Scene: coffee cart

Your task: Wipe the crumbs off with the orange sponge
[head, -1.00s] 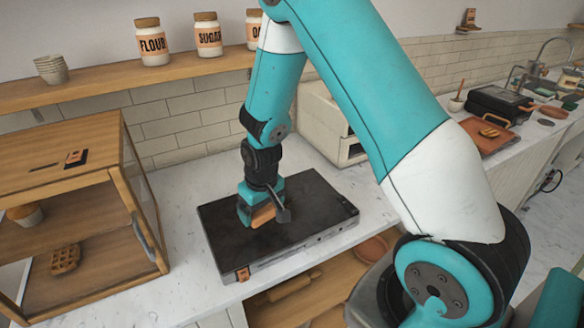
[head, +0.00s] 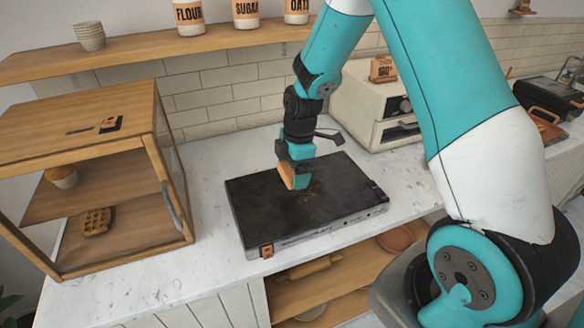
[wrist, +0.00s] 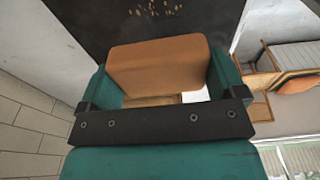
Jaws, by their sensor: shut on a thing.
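The orange sponge (head: 291,177) is held between the fingers of my gripper (head: 296,168), low over the dark flat slab (head: 262,215) on the counter. In the wrist view, the sponge (wrist: 158,68) fills the space between the teal fingers of my gripper (wrist: 160,85). Tan crumbs (wrist: 155,8) lie on the dark surface just beyond the sponge. I cannot tell whether the sponge touches the slab.
A wooden cabinet (head: 80,118) with a muffin and a waffle stands left of the slab. A cream toaster oven (head: 372,105) stands behind right. A shelf with jars (head: 190,45) runs above. Marble counter (head: 215,165) is free around the slab. Lower shelves hold a rolling pin (head: 310,268).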

